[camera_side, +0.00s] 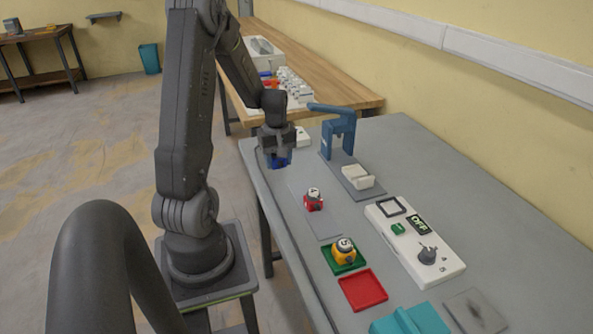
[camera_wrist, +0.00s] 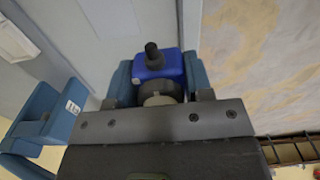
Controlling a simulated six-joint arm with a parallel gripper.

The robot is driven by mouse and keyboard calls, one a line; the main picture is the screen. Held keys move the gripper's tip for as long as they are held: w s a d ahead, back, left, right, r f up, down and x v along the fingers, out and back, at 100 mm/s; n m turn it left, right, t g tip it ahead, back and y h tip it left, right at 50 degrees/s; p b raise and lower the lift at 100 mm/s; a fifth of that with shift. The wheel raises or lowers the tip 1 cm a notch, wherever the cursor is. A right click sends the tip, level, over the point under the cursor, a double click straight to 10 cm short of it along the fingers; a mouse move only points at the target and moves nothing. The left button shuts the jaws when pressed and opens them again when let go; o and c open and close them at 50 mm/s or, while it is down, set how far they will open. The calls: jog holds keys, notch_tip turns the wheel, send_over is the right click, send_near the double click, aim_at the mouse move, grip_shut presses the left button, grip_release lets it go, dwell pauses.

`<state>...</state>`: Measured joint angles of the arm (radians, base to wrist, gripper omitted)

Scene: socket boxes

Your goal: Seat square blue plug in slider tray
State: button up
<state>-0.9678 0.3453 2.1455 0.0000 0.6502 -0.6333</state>
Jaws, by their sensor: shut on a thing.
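The square blue plug (camera_side: 279,162) is in my gripper (camera_side: 276,152), held above the far left edge of the grey table. In the wrist view, the blue plug (camera_wrist: 166,66) sits between the two blue fingers of my gripper (camera_wrist: 158,80); a black peg stands on its body. The fingers are shut on it. I cannot tell for sure which part is the slider tray. A shallow red tray (camera_side: 363,291) and a green tray (camera_side: 331,261) lie near the table's front left; the red one looks empty.
A yellow plug (camera_side: 344,252) stands on the green tray, and a red plug (camera_side: 313,201) stands farther back. A blue press (camera_side: 338,135) with a white block (camera_side: 358,177) stands right of my gripper. A white switch panel (camera_side: 413,246) lies at right. A teal object (camera_side: 411,321) is in front.

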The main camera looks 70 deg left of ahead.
jog(key=s+a+r, duration=0.2)
jog(key=s+r, duration=0.2)
jog(key=r, duration=0.4)
send_over(355, 174)
notch_tip(355, 174, down, 8)
jog(key=shift+f, duration=3.35)
